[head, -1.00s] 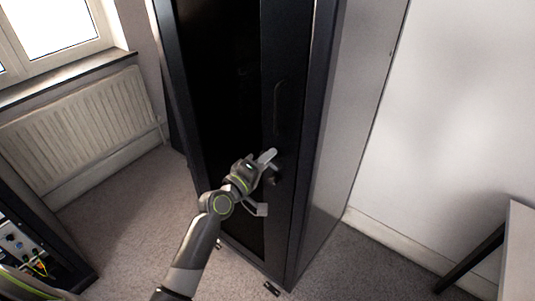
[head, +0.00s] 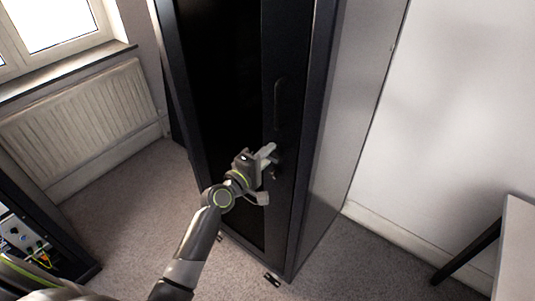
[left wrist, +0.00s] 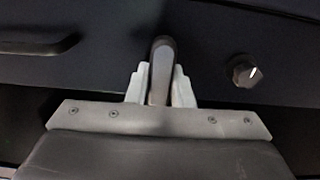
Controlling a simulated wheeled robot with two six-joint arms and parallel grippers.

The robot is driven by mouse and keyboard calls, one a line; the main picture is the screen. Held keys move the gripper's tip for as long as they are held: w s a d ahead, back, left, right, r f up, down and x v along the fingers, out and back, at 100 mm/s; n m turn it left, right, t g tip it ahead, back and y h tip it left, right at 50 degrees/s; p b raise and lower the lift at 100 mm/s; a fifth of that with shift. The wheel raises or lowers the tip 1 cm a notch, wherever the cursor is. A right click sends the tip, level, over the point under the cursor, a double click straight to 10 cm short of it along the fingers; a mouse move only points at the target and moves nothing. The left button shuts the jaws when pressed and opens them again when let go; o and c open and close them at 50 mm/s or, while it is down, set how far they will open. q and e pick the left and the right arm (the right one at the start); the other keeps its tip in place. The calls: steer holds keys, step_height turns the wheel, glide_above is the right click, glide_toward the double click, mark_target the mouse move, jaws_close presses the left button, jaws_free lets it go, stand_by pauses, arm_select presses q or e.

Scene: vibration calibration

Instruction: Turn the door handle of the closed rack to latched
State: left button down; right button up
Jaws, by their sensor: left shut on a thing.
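The closed rack (head: 297,150) stands upright in the head view, a tall dark cabinet with a dark glossy door. My left gripper (head: 269,156) is at the door's right-hand frame, below a dark vertical pull bar (head: 278,102). In the left wrist view, the grey door handle (left wrist: 160,72) sits between the two pale fingers of my left gripper (left wrist: 160,88), which is shut on it. The handle's end sticks out past the fingers towards the door. In the head view, the gripper mostly hides the handle. My right gripper is not in view.
A round dark knob (left wrist: 243,70) with a white mark is on the door beside the handle. A radiator (head: 85,125) is at left under a window. An open equipment rack (head: 25,240) is at lower left, a table (head: 518,245) at lower right. Carpet between is clear.

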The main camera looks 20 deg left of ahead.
arm_select(q)
steer(key=c, duration=1.3)
jaws_free()
steer(key=shift+s, duration=0.1)
steer(key=b+v, duration=0.3)
steer(key=v, duration=1.4)
steer(key=shift+s+a, duration=0.1)
